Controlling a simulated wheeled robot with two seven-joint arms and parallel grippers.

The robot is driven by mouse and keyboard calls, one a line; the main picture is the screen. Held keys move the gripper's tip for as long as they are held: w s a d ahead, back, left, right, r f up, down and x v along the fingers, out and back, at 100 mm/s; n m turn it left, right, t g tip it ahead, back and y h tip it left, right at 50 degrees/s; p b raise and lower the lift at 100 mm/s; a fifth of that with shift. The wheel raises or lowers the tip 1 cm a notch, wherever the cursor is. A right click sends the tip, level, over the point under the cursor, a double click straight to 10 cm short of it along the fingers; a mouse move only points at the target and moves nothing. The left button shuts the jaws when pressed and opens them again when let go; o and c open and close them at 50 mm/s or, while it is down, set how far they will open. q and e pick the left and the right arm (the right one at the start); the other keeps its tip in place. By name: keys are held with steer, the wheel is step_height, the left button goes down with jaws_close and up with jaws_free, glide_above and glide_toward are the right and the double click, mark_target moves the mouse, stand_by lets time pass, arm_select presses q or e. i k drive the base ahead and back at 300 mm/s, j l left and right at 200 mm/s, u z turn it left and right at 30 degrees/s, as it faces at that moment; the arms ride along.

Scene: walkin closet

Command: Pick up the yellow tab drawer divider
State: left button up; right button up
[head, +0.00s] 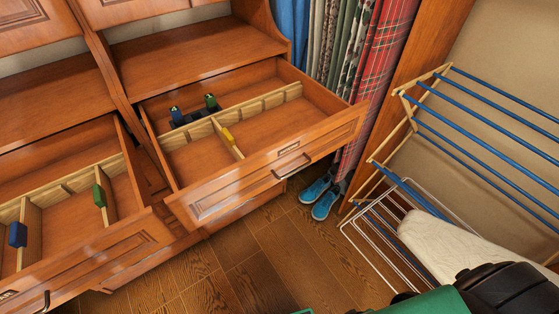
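The yellow tab divider (228,136) stands in the open right-hand drawer (290,150). It is a thin light-wood slat with a yellow tab on its upper edge. It runs from the long wooden rail (270,102) toward the drawer front, with empty compartment floor on both sides. Nothing touches the tab. Neither of my grippers shows in the head view, so I cannot see their state.
Small dark items with blue and green parts (192,112) lie behind the rail. The open left drawer holds green-tab (99,194) and blue-tab (18,234) dividers. Blue shoes (321,193) and a drying rack (450,130) stand right.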

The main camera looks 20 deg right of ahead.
mark_target(224, 134)
steer(key=k+z, duration=0.1)
steer(key=z, duration=0.3)
steer(key=k+l+z, duration=0.1)
steer(key=z, duration=0.3)
steer(key=k+l+z, duration=0.1)
steer(key=z, duration=0.3)
